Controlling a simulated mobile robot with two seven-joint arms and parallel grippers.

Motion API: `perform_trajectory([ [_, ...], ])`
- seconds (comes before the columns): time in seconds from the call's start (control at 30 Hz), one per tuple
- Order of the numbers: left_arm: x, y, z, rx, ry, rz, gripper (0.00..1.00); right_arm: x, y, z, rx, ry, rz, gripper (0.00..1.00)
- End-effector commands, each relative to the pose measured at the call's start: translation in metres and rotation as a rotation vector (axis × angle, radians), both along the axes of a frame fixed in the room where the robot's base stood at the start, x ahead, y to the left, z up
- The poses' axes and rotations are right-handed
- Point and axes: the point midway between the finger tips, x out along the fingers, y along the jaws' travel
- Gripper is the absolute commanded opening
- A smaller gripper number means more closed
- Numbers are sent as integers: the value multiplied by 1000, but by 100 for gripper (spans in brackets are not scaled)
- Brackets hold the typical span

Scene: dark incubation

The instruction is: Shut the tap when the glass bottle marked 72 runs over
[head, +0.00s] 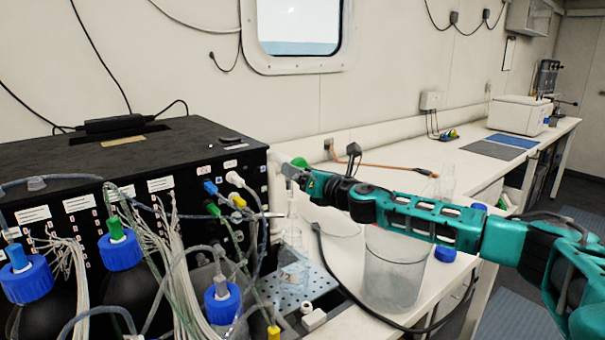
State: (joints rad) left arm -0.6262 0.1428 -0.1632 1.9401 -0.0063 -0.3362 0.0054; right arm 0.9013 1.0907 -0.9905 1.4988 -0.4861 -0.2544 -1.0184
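My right arm reaches in from the right, and its gripper (291,172) is at the right end of the black box, close to a white upright pipe (276,195). Below the gripper, a clear glass bottle (293,272) with a narrow neck stands on a perforated metal tray (316,281). Its marking is not readable and its water level is not clear. My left gripper is not in view.
A black box (190,150) with many cables and tubes fills the left. Blue-capped bottles (121,250) stand before it. A large clear beaker (392,275) is under my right forearm. A black hose (335,275) crosses the white bench (400,160).

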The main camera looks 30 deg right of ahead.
Motion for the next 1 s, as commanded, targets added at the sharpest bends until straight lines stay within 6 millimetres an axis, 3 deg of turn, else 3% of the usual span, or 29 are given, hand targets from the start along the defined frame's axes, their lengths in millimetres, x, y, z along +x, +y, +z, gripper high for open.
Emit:
perform_trajectory([
  [0.3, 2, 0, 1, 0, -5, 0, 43, 0, 0, 0, 0, 0, -1, 34],
  [0.67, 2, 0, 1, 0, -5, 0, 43, 0, 0, 0, 74, 6, 0, 34],
  [1.0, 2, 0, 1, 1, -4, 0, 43, 0, 1, 0, 339, 28, 0, 34],
])
